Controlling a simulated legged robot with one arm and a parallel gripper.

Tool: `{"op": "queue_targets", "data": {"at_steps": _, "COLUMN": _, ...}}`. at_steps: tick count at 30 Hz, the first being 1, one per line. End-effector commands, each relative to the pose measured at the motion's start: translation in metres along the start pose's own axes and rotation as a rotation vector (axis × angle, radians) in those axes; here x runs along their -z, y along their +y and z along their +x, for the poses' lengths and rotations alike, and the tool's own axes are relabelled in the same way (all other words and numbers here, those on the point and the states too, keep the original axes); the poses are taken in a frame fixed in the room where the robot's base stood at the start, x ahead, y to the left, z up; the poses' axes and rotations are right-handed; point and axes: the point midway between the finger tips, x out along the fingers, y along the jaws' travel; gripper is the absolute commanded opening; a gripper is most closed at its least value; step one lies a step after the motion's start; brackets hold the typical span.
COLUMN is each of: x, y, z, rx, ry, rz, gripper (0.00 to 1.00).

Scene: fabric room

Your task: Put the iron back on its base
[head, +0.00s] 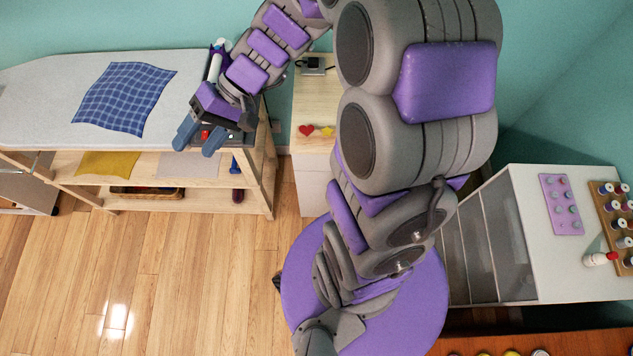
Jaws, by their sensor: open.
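My gripper (198,139) is open, its two blue-grey fingers pointing down over the front right end of the ironing board (40,98). A dark tray-like piece (247,139), which looks like the iron's base, is set in that end of the board, partly hidden by my gripper. Small red and light spots show beside and between the fingers. A white and purple object (214,62) stands behind my wrist near the board's back edge; it may be the iron, but my arm covers much of it. I cannot tell whether the fingers touch anything.
A blue checked cloth (125,97) lies flat on the board. Shelves below hold a yellow cloth (107,163) and a basket (147,192). A narrow wooden cabinet (312,108) stands right of the board. A white cabinet with thread spools (525,200) stands at right. The wooden floor is clear.

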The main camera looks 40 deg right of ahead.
Motion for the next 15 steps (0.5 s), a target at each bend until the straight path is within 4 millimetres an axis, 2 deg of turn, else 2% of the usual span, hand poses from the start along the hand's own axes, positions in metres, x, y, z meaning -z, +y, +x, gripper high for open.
{"op": "queue_targets", "data": {"at_steps": 1, "x": -0.021, "y": -0.003, "z": 0.001, "rx": -0.059, "ry": -0.037, "rz": -0.015, "gripper": 0.58}}
{"op": "queue_targets", "data": {"at_steps": 6, "x": -0.086, "y": 0.006, "z": -0.006, "rx": -0.284, "ry": -0.135, "rz": -0.026, "gripper": 0.58}}
{"op": "queue_targets", "data": {"at_steps": 11, "x": -0.138, "y": 0.026, "z": -0.026, "rx": -0.513, "ry": -0.171, "rz": -0.023, "gripper": 0.58}}
{"op": "queue_targets", "data": {"at_steps": 15, "x": -0.172, "y": 0.045, "z": -0.052, "rx": -0.71, "ry": -0.156, "rz": -0.014, "gripper": 0.58}}
